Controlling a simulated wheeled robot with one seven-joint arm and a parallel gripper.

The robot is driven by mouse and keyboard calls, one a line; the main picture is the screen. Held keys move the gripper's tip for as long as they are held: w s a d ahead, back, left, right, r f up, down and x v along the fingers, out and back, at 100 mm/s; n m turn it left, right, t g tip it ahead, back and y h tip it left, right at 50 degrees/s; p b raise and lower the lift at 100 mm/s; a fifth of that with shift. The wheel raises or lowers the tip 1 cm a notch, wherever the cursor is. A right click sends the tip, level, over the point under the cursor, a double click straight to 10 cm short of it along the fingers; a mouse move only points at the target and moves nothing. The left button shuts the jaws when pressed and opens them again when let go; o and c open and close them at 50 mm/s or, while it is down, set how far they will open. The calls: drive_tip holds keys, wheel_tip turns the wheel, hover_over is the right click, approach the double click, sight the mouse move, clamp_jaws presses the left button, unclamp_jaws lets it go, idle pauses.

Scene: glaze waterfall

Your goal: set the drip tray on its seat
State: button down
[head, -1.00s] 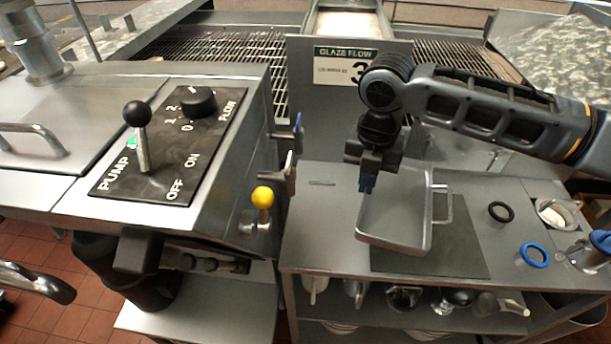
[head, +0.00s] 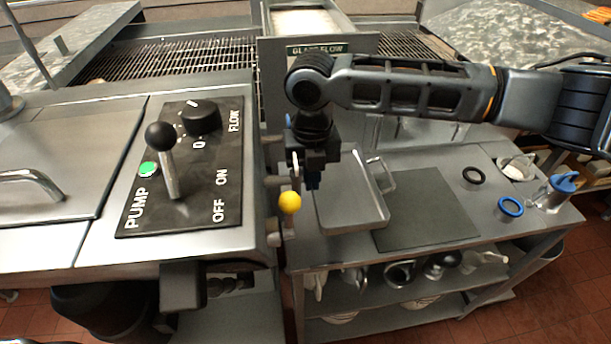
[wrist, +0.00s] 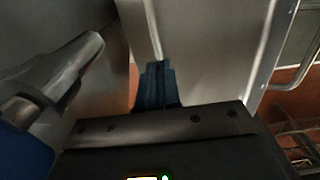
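The drip tray (head: 352,212) is a shallow grey metal tray with a wire handle (head: 383,176) on its right side. My gripper (head: 314,182) points down at the tray's left edge, with its blue fingertips shut on the rim. In the wrist view the blue fingertips (wrist: 157,85) meet the tray wall (wrist: 200,45). The tray is held near the machine's side, left of the dark mat (head: 430,210); whether it touches the shelf is unclear. I cannot make out the seat; the arm and tray may hide it.
A yellow-knobbed lever (head: 290,203) stands close to the tray's left edge. The pump panel (head: 205,165) is further left. The mat is mostly clear.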

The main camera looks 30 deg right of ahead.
drive_tip(key=shift+f+b, duration=2.2)
drive_tip(key=shift+f, duration=0.7)
drive_tip(key=shift+f+b, duration=0.75)
drive_tip(key=shift+f, duration=0.75)
drive_tip(key=shift+f, duration=0.65)
drive_tip(key=c, duration=1.3)
unclamp_jaws()
drive_tip(key=shift+o, duration=0.2)
drive_tip(key=shift+r+b, duration=0.5)
drive_tip(key=shift+r, duration=3.4)
